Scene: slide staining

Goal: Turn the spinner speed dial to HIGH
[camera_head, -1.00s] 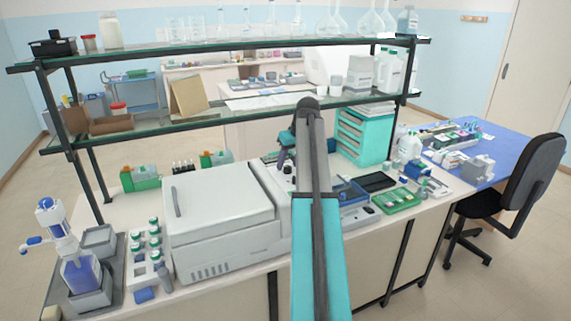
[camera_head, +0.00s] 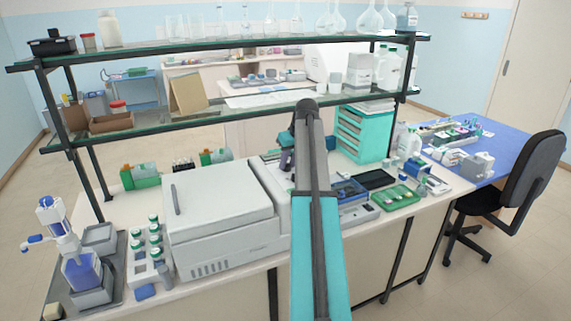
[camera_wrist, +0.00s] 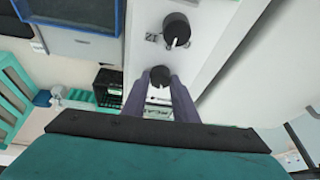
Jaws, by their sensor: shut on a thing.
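In the wrist view, a white control panel (camera_wrist: 206,40) carries two black dials. The nearer dial (camera_wrist: 160,77) sits between the purple-grey fingers of my gripper (camera_wrist: 160,82), which is shut on it. The farther dial (camera_wrist: 176,28), with a white pointer mark, stands free beyond the fingertips. Any speed label is too small to read or hidden. In the head view, my gripper (camera_head: 287,160) reaches down just right of the large white lidded machine (camera_head: 220,200); my arm hides part of the panel there.
A blue-rimmed tray device (camera_head: 350,189) stands right of my arm, with a green tray (camera_head: 396,198) farther right. A glass shelf (camera_head: 230,117) spans above the bench.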

